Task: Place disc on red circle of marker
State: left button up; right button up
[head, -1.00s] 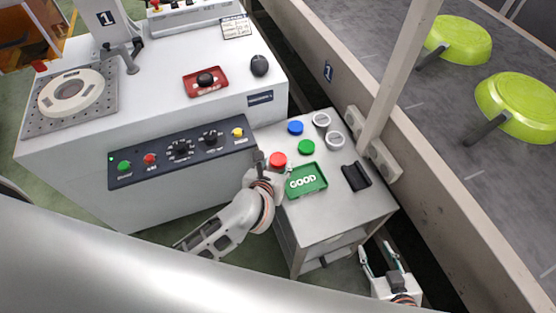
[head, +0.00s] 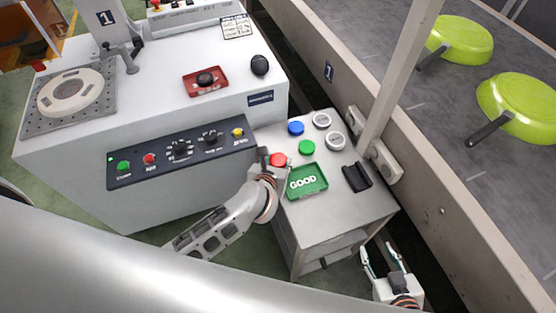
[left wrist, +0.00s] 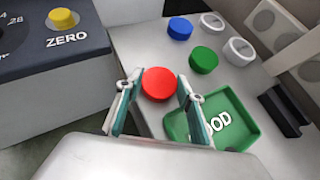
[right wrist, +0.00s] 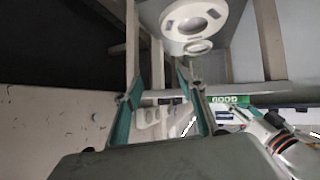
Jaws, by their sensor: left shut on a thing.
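The red disc (head: 277,159) is at the left edge of the small grey table, beside the green GOOD tray (head: 322,181). In the left wrist view the red disc (left wrist: 158,84) is between the two fingers of my left gripper (left wrist: 156,100), which is shut on it. In the head view the left gripper (head: 272,170) partly covers this spot. I cannot make out a separate red circle on a marker. A blue disc (head: 296,128) and a green disc (head: 306,147) lie nearby. My right gripper (head: 383,253) is open and empty, low beside the table's front right corner.
Two silver round pieces (head: 335,141) and a black holder (head: 356,177) are on the table. A white machine (head: 75,150) with a control panel (head: 180,150) stands left. A post (head: 400,80) and the conveyor (head: 410,135) with green pans (head: 520,100) are right.

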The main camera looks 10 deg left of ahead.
aim_at(278, 162)
pick_arm(q)
jog(key=shift+r, duration=0.15)
notch_tip(278, 162, up, 18)
jog(key=p, duration=0.4)
jog(key=s+a+r+n+y, duration=0.2)
jog(key=s+a+r+n, duration=0.1)
jog(key=a+r, duration=0.3)
jog(key=s+a+r+n+g+y, duration=0.1)
jog(key=s+a+r+n+y, duration=0.1)
jog(key=s+a+r, duration=0.3)
notch_tip(278, 162, up, 3)
jog(key=shift+s+a+r+n+g+y, duration=0.1)
jog(key=shift+s+a+n+g+y, duration=0.25)
jog(key=shift+a+y, duration=0.4)
jog(key=shift+d, duration=0.1)
